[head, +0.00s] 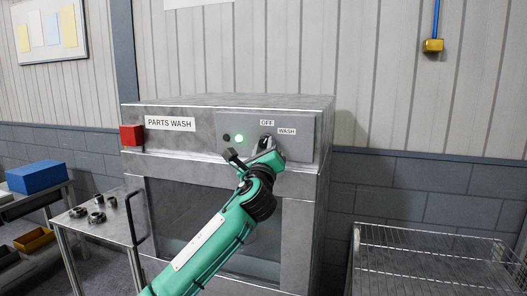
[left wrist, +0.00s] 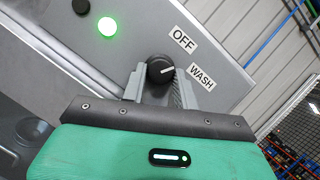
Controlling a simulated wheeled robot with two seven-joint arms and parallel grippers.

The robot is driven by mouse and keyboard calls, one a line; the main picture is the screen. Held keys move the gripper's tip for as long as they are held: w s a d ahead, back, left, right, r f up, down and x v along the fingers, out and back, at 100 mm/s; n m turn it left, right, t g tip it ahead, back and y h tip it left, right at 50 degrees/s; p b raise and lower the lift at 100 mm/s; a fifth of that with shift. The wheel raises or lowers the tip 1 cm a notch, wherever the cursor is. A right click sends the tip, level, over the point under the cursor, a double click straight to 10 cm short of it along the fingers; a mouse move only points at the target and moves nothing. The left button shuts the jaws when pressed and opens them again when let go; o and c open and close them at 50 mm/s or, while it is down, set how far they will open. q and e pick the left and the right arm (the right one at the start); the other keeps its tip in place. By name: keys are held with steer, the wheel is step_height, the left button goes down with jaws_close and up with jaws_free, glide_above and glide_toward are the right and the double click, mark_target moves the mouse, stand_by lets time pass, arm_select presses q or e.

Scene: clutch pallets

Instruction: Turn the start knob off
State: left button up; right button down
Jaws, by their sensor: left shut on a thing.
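The start knob (left wrist: 159,70) is a round black knob on the grey control panel (head: 221,120) of the parts washer. Its white mark points between the OFF label (left wrist: 183,39) and the WASH label (left wrist: 202,77) in the left wrist view. My left gripper (left wrist: 159,88) is shut on the knob, with one finger on each side. In the head view my left gripper (head: 266,146) reaches the panel just below the OFF label (head: 267,122) and hides much of the knob. A green lamp (head: 238,138) is lit, with a dark button (head: 226,138) beside it. My right gripper is not in view.
A red box (head: 131,135) sits on the washer's left front corner. A small table (head: 98,230) with several metal rings stands at the left, near a blue bin (head: 36,177). A wire-mesh cart (head: 430,262) stands at the right.

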arm_select(q)
steer(key=n+y, duration=0.1)
steer(key=n, duration=0.2)
steer(key=shift+d+r+n, duration=0.1)
steer(key=shift+d+n, duration=0.05)
steer(key=shift+n, duration=0.25)
steer(key=shift+r+n+g+y, duration=0.15)
steer(key=shift+n+g+y, duration=0.7)
steer(key=shift+n, duration=0.95)
steer(key=o, duration=1)
steer(key=shift+c, duration=0.2)
steer(key=shift+s, duration=0.1)
